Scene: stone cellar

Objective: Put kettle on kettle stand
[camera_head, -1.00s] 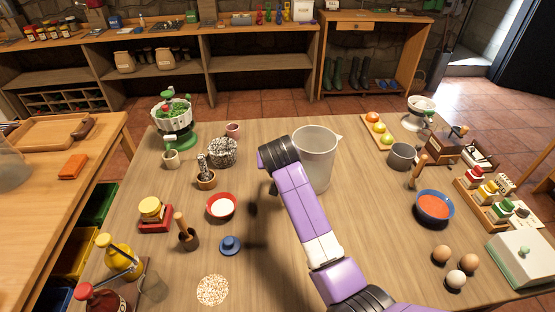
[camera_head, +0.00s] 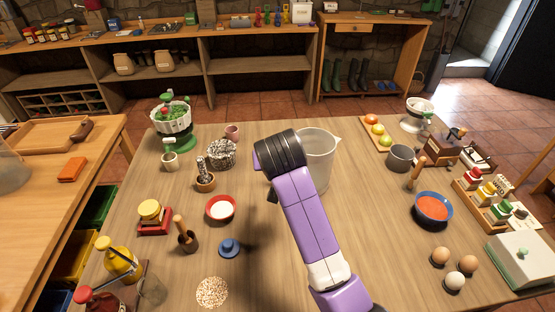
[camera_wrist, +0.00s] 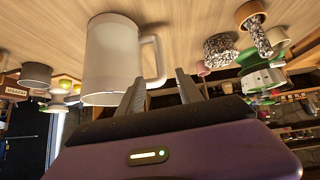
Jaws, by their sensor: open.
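A tall pale jug-like vessel, which I take for the kettle (camera_head: 319,160), stands upright on the table behind my wrist. In the wrist view the kettle (camera_wrist: 113,55) appears upside down, with its loop handle towards my fingers. My gripper (camera_wrist: 159,76) is open and empty, its two fingers pointing at the handle. The handle lies close to the fingertips; I cannot tell whether it is between them. In the head view my wrist hides most of the gripper. No kettle stand is certain: a flat speckled disc (camera_head: 212,291) and a small blue knobbed disc (camera_head: 229,248) lie at front left.
A red bowl (camera_head: 221,208), a pestle in a mortar (camera_head: 185,238) and a speckled pot (camera_head: 222,154) stand left of my arm. The table's middle front is fairly clear.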

